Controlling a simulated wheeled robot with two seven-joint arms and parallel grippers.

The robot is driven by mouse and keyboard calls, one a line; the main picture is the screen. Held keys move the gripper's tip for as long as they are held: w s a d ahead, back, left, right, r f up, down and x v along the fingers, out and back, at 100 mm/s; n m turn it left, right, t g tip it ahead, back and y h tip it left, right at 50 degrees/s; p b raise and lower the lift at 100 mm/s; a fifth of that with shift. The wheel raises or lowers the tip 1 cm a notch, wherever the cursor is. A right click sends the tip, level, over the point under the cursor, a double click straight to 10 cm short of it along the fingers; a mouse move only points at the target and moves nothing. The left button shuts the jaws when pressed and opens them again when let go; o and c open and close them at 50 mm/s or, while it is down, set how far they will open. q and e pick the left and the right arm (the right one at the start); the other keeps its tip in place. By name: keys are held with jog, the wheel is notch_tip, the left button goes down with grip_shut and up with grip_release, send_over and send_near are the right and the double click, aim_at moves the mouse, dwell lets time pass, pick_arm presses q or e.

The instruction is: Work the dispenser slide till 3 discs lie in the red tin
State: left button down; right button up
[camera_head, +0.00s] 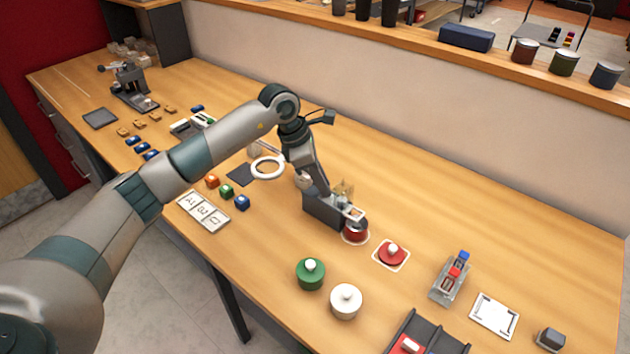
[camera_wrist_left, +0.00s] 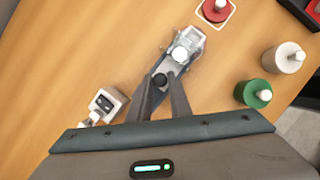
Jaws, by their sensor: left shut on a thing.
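My left gripper (camera_wrist_left: 160,88) is shut on the dark slide knob (camera_wrist_left: 159,80) at the dispenser's near end. My right gripper is out of view.
A green tin (camera_head: 311,274) and a white tin (camera_head: 346,301) stand in front of the dispenser. A clear rack (camera_head: 451,279) with red and blue pieces is to the right. Coloured cubes and a letter card (camera_head: 203,211) lie left. Table behind the lid is clear.

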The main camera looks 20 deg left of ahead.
pick_arm(q)
jog(key=shift+d, duration=0.15)
jog(key=c, duration=1.6)
grip_release()
jog(key=shift+c, duration=0.2)
